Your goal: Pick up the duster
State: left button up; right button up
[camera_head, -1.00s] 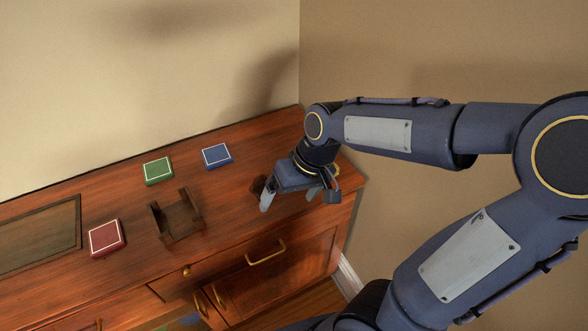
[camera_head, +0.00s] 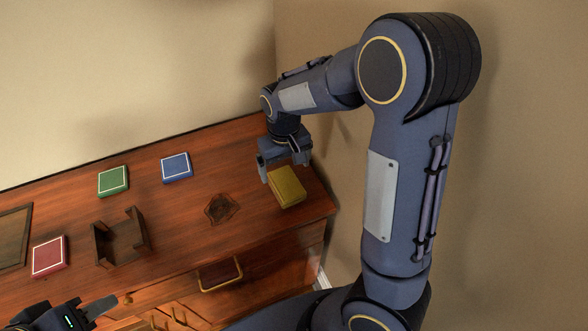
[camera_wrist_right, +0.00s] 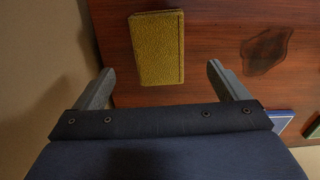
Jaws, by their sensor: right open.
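The duster (camera_head: 287,187) is a yellow, textured block lying flat on the wooden cabinet top near its right end. My right gripper (camera_head: 284,168) is open and empty over the far side of the duster. In the right wrist view, the duster (camera_wrist_right: 156,48) lies lengthwise ahead of the gap between the two fingers of the right gripper (camera_wrist_right: 160,69). I cannot tell how high the fingers are above the wood. My left gripper (camera_head: 90,310) shows only partly at the bottom left, away from the duster; its opening cannot be made out.
A dark stain (camera_head: 222,208) marks the wood left of the duster. Blue (camera_head: 176,167), green (camera_head: 113,181) and red (camera_head: 49,256) boxes and a dark wooden holder (camera_head: 121,240) stand further left. Walls close off the back and right. A drawer (camera_head: 220,274) is below the front edge.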

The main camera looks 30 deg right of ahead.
aim_at(286, 183)
jog(key=shift+w+d+f, duration=0.15)
jog(key=shift+f, duration=0.15)
notch_tip(286, 183, down, 7)
jog(key=shift+f, duration=0.1)
jog(key=c, duration=1.1)
jog(key=shift+o, duration=0.2)
